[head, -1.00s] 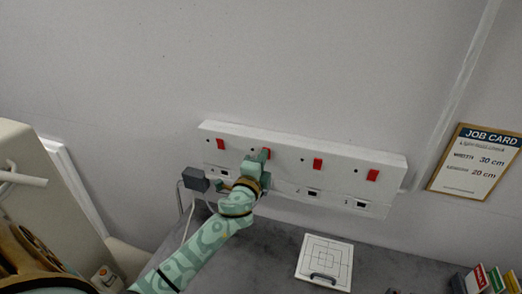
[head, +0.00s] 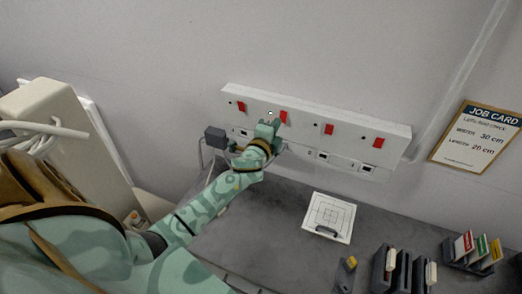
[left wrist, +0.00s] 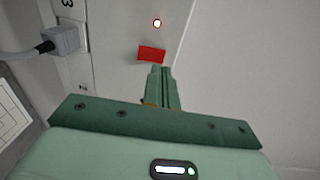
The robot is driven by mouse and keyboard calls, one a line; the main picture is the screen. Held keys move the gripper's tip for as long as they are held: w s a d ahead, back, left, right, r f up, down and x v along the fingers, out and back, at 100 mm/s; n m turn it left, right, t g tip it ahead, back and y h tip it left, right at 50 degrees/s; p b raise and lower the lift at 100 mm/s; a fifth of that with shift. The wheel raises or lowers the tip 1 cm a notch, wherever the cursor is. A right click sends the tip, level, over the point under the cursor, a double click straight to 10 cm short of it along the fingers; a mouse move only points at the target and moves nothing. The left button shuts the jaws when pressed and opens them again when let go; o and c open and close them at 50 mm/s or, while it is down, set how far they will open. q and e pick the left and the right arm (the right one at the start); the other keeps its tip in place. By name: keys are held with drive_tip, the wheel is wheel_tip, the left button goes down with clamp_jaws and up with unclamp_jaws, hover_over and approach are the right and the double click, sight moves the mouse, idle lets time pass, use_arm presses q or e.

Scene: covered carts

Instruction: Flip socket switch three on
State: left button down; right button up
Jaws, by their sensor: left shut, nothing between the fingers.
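A white socket strip (head: 345,115) with a row of red switches is on the wall above the grey worktop. The second switch from the left (head: 283,117) has a bright indicator light (head: 270,113) beside it; the other indicators look dark. In the left wrist view this red switch (left wrist: 151,54) and its glowing light (left wrist: 157,23) are near a printed "3" at the top left. My left gripper (head: 270,124) is shut and empty, its tips (left wrist: 162,68) at the near edge of that switch; I cannot tell whether they touch. My right gripper is not in view.
A white square panel (head: 329,218) lies on the worktop. Card holders (head: 472,252) and dark racks stand at the right. A job card (head: 477,135) hangs on the wall.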

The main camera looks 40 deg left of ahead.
use_arm(q)
drive_tip(key=v, duration=0.9)
drive_tip(key=shift+s+r, duration=0.2)
drive_tip(key=shift+s, duration=0.15)
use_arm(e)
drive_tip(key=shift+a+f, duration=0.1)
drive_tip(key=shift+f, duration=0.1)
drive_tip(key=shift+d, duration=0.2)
